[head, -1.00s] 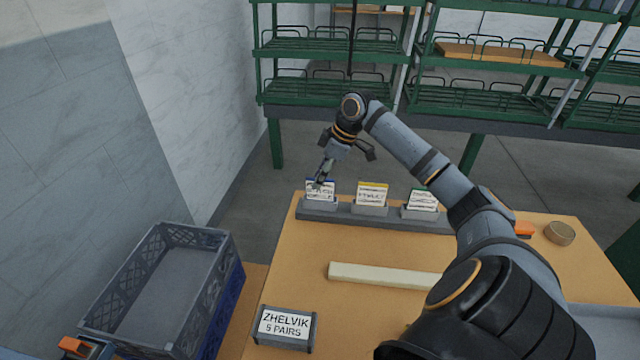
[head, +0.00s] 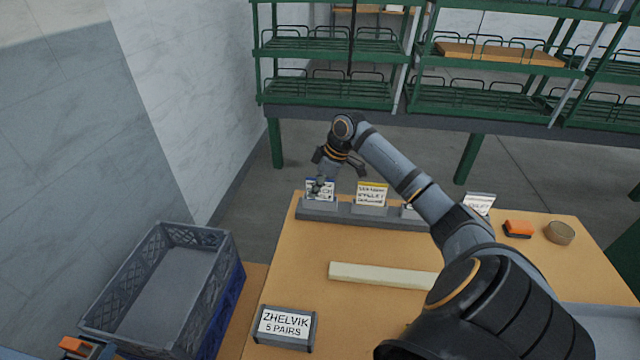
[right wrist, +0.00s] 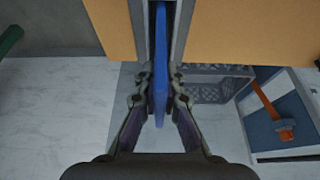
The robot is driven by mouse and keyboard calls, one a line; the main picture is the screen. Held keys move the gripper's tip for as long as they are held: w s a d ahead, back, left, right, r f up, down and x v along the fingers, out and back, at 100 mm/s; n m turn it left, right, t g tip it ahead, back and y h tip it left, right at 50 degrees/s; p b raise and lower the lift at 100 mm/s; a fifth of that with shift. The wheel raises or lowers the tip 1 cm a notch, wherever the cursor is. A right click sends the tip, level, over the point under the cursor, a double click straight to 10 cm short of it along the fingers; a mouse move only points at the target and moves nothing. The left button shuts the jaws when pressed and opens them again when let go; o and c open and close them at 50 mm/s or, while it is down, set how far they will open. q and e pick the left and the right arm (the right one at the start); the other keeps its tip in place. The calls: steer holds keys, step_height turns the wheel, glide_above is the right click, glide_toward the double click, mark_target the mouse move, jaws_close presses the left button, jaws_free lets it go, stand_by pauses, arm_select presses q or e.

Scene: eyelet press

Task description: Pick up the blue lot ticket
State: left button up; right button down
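The blue lot ticket (head: 327,184), a white card with a blue top edge, stands upright in the left slot of the grey holder (head: 340,215) at the table's far left edge. My right gripper (head: 318,188) is at this ticket and covers part of its face. In the right wrist view, the blue edge of the ticket (right wrist: 161,80) runs between the two fingers of my right gripper (right wrist: 160,95). The fingers stand on either side with a narrow gap to the ticket.
A yellow-edged ticket (head: 371,193) stands beside it; another is partly hidden by my arm. A white card (head: 479,203), an orange item (head: 518,228) and a round pot (head: 559,232) are at right. A pale bar (head: 380,275), ZHELVIK sign (head: 285,325) and grey crate (head: 228,245) are nearer.

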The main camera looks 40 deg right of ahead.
mark_target(316, 178)
steer(key=shift+r, duration=0.15)
steer(key=shift+r, duration=0.4)
step_height(316, 178, up, 2)
steer(key=shift+s+r, duration=0.15)
steer(key=shift+r, duration=0.1)
steer(key=shift+s+d+r+b, duration=0.1)
steer(key=shift+s+r+b, duration=0.25)
steer(key=shift+s+r, duration=0.85)
arm_select(q)
step_height(316, 178, down, 6)
steer(key=w+b, duration=0.1)
steer(key=b, duration=0.5)
steer(key=w+b, duration=0.5)
steer(key=w, duration=0.5)
steer(key=w+d+r+b, duration=0.2)
steer(key=w+r+b, duration=0.1)
steer(key=r, duration=0.6)
steer(key=w+d+r+b, duration=0.3)
steer(key=r, duration=0.6)
steer(key=shift+w+r+h, duration=0.3)
steer(key=shift+h, duration=0.1)
arm_select(e)
steer(key=s+a+r, duration=0.1)
steer(key=s+r, duration=0.6)
steer(key=s, duration=0.4)
steer(key=shift+s+a, duration=0.15)
steer(key=shift+a, duration=0.2)
